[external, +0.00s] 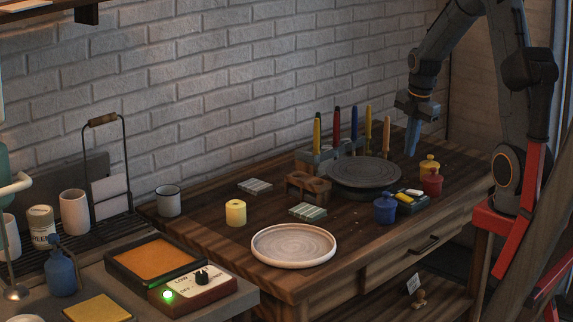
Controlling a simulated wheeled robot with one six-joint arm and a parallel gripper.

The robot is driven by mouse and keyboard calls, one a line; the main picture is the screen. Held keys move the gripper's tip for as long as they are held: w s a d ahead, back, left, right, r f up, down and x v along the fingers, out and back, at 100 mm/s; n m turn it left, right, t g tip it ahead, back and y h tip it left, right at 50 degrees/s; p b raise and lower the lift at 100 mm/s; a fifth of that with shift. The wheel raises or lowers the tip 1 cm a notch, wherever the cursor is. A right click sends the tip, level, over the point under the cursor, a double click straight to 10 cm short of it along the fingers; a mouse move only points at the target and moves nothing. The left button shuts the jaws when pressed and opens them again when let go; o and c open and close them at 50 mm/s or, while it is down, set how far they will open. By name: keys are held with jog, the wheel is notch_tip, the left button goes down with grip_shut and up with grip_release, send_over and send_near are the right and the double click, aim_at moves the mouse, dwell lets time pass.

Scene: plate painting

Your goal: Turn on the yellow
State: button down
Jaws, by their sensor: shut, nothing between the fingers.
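My gripper (411,150) is shut and empty, with its blue fingers pointing down above the back right of the wooden table. A control box (195,293) at the front left has a black knob (202,278) and a lit green light (168,296). Its lettering is only partly readable.
A dark round turntable (364,172) stands in the middle of the table. A wooden block (308,187) and striped pads (308,211) lie nearby. An orange-topped tray (155,260) sits behind the control box.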

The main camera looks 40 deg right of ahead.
aim_at(405, 197)
jog(key=f, duration=0.4)
jog(key=w+f+p, duration=0.1)
jog(key=f, duration=0.3)
jog(key=f+p, duration=0.1)
jog(key=f, duration=0.3)
jog(key=shift+w+f, duration=0.3)
jog(key=shift+w, duration=0.05)
jog(key=shift+f+p, duration=0.15)
jog(key=shift+p, duration=0.2)
jog(key=shift+s+p, duration=0.4)
jog(key=shift+s, duration=0.3)
jog(key=shift+r, duration=0.2)
jog(key=shift+r+p, duration=0.4)
jog(key=shift+r, duration=0.05)
notch_tip(405, 197, up, 13)
jog(key=s, duration=0.2)
jog(key=shift+w+f, duration=0.1)
jog(key=shift+w, duration=0.05)
